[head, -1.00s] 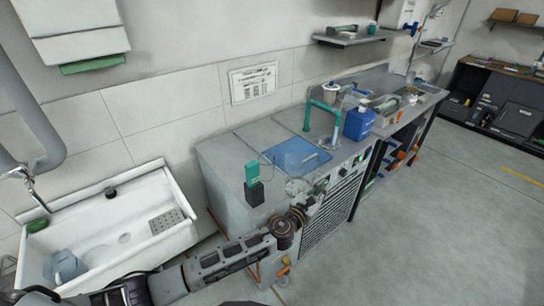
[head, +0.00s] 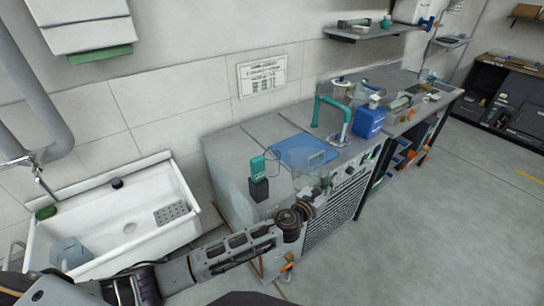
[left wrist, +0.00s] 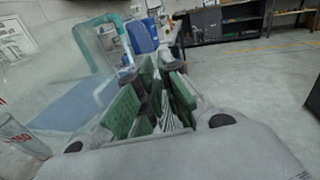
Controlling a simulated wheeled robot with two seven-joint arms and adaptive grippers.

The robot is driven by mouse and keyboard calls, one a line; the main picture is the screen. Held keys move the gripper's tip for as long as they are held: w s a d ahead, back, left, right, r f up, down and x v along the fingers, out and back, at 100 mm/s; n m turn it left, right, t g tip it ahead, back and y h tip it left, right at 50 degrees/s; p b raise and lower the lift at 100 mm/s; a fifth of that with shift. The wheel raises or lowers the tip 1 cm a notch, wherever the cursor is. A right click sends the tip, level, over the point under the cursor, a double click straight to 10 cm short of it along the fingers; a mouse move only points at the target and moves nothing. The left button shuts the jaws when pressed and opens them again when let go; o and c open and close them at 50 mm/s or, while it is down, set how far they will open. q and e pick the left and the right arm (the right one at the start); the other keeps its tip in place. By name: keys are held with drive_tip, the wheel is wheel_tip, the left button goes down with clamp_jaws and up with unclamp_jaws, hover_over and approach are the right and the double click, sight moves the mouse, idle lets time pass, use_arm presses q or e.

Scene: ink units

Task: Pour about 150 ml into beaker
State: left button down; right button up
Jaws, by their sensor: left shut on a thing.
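My left gripper (head: 314,184) is at the front edge of the grey bench, beside the blue mat (head: 290,149). It is shut on a clear, see-through vessel (head: 318,160), whose outline is faint against the mat. In the left wrist view the gripper's green pads (left wrist: 152,98) show, and the clear vessel (left wrist: 50,85) fills the left side. A clear glass with red marks (left wrist: 18,142), perhaps the beaker, shows at that view's lower left edge. I cannot make out a liquid level in either. My right gripper is not in view.
A blue canister (head: 369,121) and a teal pipe (head: 320,108) stand on the bench behind the mat. A green and black device (head: 259,178) is at the bench's left front corner. A white sink (head: 105,220) with a bluish clear jug (head: 68,252) is at left.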

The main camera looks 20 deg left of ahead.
use_arm(q)
drive_tip(key=shift+a+r+n, duration=0.1)
drive_tip(key=shift+r+n, duration=0.05)
drive_tip(key=shift+n, duration=0.15)
drive_tip(key=shift+w+a+r+n, duration=0.15)
drive_tip(key=shift+r+n, duration=0.15)
drive_tip(key=w+a+r+n+p, duration=0.2)
drive_tip(key=a+r+n+p, duration=0.1)
drive_tip(key=r+n, duration=0.3)
drive_tip(key=w+a+r+n+p, duration=0.2)
drive_tip(key=a+r+n+p, duration=0.1)
drive_tip(key=a+r+n, duration=0.3)
drive_tip(key=shift+a+r+t, duration=0.25)
drive_tip(key=shift+r+t, duration=0.15)
drive_tip(key=shift+r, duration=0.85)
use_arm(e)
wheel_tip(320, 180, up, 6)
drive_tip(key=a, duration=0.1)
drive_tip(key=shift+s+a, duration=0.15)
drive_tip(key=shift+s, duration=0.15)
